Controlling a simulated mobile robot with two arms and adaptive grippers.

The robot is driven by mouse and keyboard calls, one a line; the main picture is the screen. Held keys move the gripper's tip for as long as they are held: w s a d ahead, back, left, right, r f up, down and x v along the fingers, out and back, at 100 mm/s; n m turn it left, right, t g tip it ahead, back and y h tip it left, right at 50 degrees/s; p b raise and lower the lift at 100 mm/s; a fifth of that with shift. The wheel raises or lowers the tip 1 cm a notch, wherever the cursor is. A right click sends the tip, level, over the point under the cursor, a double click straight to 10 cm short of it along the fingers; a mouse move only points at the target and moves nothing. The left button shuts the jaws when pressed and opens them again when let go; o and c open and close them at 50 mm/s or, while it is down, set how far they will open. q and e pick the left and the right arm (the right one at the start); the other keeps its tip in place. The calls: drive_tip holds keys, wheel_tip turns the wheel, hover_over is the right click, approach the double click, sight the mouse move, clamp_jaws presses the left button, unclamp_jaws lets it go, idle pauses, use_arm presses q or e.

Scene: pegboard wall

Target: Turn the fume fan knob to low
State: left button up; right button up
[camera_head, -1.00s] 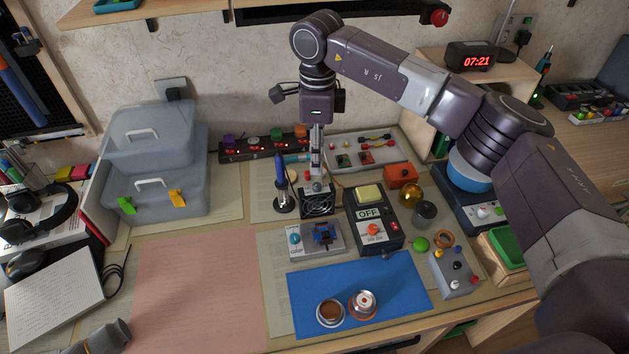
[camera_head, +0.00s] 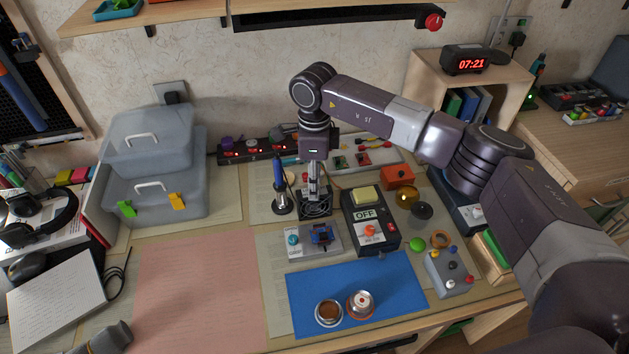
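A small black fan (camera_head: 317,207) with a wire grille stands on the bench mat, behind a grey box with a teal knob. It looks like the fume fan. My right gripper (camera_head: 314,196) points straight down at the fan's rear edge. Its fingers are narrow and seen nearly edge-on, so I cannot tell whether they are open or shut. They cover the rear part of the fan; I cannot make out the fan's knob or its setting, nor whether the fingers touch it.
A soldering iron in its stand (camera_head: 281,190) is close left of the fan. A blue mat (camera_head: 400,290) lies in front.

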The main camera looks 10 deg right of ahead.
clamp_jaws()
drive_tip(key=shift+m, duration=0.3)
drive_tip(key=shift+f+m+b, duration=0.1)
drive_tip(key=shift+m+b, duration=0.6)
drive_tip(key=shift+m, duration=0.2)
drive_tip(key=m+b, duration=0.1)
drive_tip(key=m, duration=0.1)
drive_tip(key=shift+m, duration=0.3)
drive_tip(key=m+b, duration=0.1)
drive_tip(key=m, duration=0.2)
drive_tip(key=shift+m, duration=0.3)
drive_tip(key=shift+m+b, duration=0.35)
drive_tip(key=shift+m, duration=1.15)
drive_tip(key=shift+w, duration=0.1)
drive_tip(key=shift+r, duration=0.2)
